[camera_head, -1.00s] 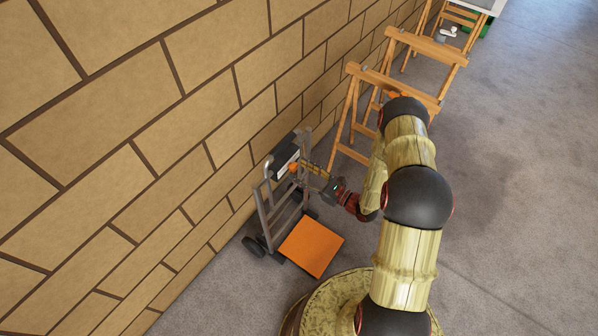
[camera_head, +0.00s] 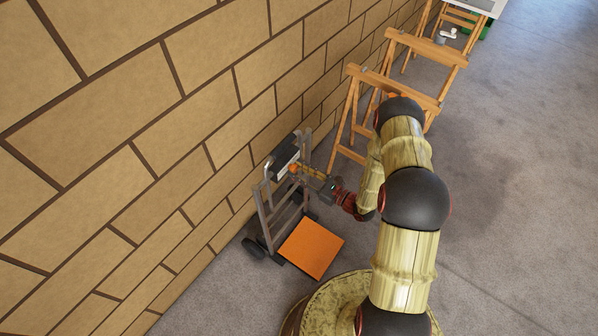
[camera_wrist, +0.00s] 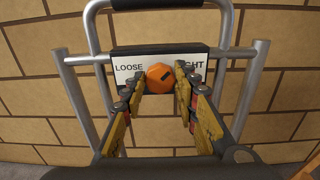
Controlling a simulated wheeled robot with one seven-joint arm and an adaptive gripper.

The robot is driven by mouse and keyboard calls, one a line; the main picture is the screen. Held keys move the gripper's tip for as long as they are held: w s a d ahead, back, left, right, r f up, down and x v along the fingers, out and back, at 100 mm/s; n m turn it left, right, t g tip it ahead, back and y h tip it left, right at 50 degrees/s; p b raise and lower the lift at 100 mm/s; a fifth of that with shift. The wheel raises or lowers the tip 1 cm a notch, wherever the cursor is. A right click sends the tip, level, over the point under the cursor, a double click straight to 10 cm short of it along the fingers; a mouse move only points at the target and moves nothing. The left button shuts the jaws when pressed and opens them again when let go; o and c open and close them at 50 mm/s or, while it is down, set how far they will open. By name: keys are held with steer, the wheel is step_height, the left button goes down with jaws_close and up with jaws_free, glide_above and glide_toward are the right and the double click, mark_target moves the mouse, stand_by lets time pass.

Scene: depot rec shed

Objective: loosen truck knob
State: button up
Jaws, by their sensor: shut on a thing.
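The hand truck (camera_head: 265,216) stands upright against the brick wall, with an orange plate (camera_head: 312,248) at its foot. Its orange knob (camera_wrist: 159,77) sits in the middle of a white label panel (camera_wrist: 127,69) on the frame; a dark mark shows on the knob's right side. The knob also shows small in the head view (camera_head: 294,168). My gripper (camera_wrist: 160,84) faces the panel, its yellow fingers on either side of the knob and shut on it. Finger contact is partly hidden.
Wooden trestles (camera_head: 408,88) stand along the wall beyond the truck. A white-topped table (camera_head: 478,5) is at the far end. The grey floor (camera_head: 510,200) at right is clear. The brick wall (camera_head: 110,150) is close behind the truck.

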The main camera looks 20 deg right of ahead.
steer(key=c, duration=0.3)
steer(key=shift+n, duration=0.4)
steer(key=n+b, duration=0.1)
steer(key=n, duration=0.3)
steer(key=n+b, duration=0.1)
steer(key=n, duration=0.3)
steer(key=n+b, duration=0.1)
steer(key=n, duration=0.4)
steer(key=shift+f+b, duration=0.1)
steer(key=shift+b, duration=0.2)
steer(key=shift+n+b, duration=0.75)
steer(key=shift+n, duration=1.25)
steer(key=shift+s, duration=0.1)
steer(key=o, duration=1.2)
steer(key=shift+c, duration=0.2)
